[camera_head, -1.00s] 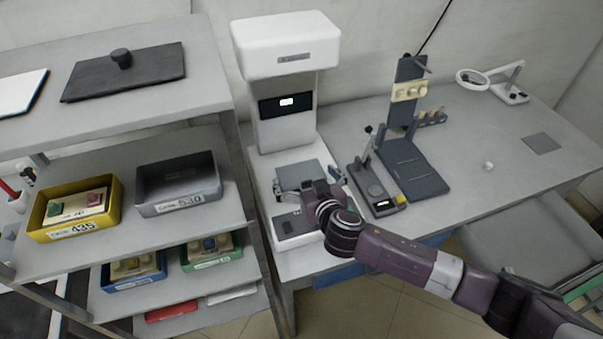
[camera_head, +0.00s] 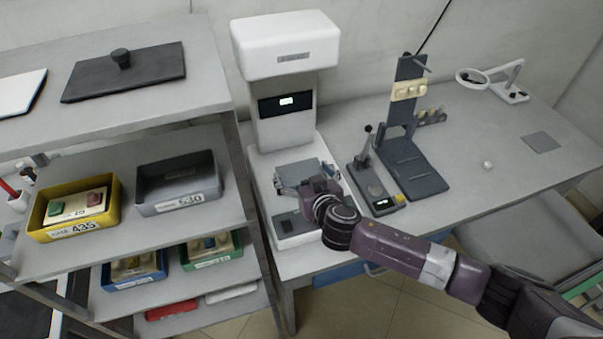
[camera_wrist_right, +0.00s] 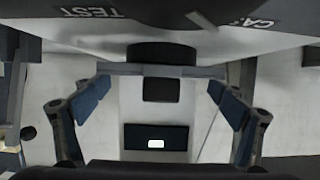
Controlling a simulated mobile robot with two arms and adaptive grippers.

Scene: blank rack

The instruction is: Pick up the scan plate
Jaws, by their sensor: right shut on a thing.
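The scan plate (camera_head: 302,170) is a flat grey square at the white scanner's base, below its screen. My right gripper (camera_head: 307,181) reaches over the base from the front right, with its fingers at the plate's two sides. In the right wrist view the plate (camera_wrist_right: 180,71) shows edge-on as a thin grey bar between the blue-padded fingers (camera_wrist_right: 160,88). The gripper is shut on it. Whether the plate is clear of the base is hard to tell. My left gripper is out of view.
The white scanner (camera_head: 285,45) overhangs the plate from behind. A dark device with a lever (camera_head: 375,188) stands close to the right, and a dark stand (camera_head: 415,165) behind it. A shelf with a yellow bin (camera_head: 110,215) and a grey bin (camera_head: 180,190) is at the left.

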